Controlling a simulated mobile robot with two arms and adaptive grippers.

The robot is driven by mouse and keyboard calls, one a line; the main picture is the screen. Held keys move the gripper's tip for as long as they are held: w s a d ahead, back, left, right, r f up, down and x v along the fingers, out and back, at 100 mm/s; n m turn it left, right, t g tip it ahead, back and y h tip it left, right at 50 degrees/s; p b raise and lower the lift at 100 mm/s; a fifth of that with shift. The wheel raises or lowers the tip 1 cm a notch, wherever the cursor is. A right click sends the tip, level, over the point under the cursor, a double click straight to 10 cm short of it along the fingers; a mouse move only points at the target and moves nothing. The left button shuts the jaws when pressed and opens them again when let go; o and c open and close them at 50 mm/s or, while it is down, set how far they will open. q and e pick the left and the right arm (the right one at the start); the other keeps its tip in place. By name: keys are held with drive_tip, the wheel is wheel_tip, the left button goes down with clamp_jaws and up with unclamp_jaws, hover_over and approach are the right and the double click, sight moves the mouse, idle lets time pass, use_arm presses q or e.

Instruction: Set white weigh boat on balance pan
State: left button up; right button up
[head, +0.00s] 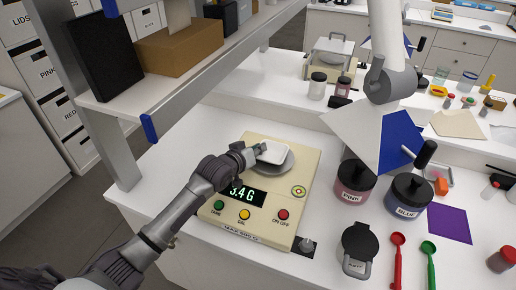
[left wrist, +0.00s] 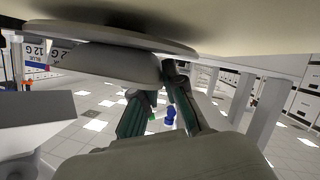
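The white weigh boat (head: 271,153) is on or just over the round grey pan (head: 288,167) of the cream balance (head: 258,219), whose display reads 3.4 G. My left gripper (head: 252,153) is at the boat's left edge, low over the pan. In the left wrist view the picture is upside down: the pan (left wrist: 130,36) is at the top with the boat (left wrist: 115,63) against it. The left gripper's two dark green fingers (left wrist: 163,83) reach to the boat's end with a small gap between their tips. Whether they press on its rim cannot be seen. My right gripper is not in view.
A black-lidded container (head: 357,246), a red spoon (head: 397,250) and a green spoon (head: 429,255) are nearer. A shelf (head: 190,75) overhangs at left.

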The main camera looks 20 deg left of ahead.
use_arm(q)
drive_tip(key=shift+o, duration=1.3)
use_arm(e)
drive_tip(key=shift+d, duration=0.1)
use_arm(q)
drive_tip(key=shift+r, duration=0.1)
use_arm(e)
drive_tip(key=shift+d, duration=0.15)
use_arm(q)
drive_tip(key=shift+s, duration=0.25)
drive_tip(key=b+v, duration=0.1)
drive_tip(key=v, duration=1)
drive_tip(key=shift+s+a+r+b, duration=0.1)
drive_tip(key=shift+s+r+b, duration=0.1)
drive_tip(key=shift+b, duration=0.15)
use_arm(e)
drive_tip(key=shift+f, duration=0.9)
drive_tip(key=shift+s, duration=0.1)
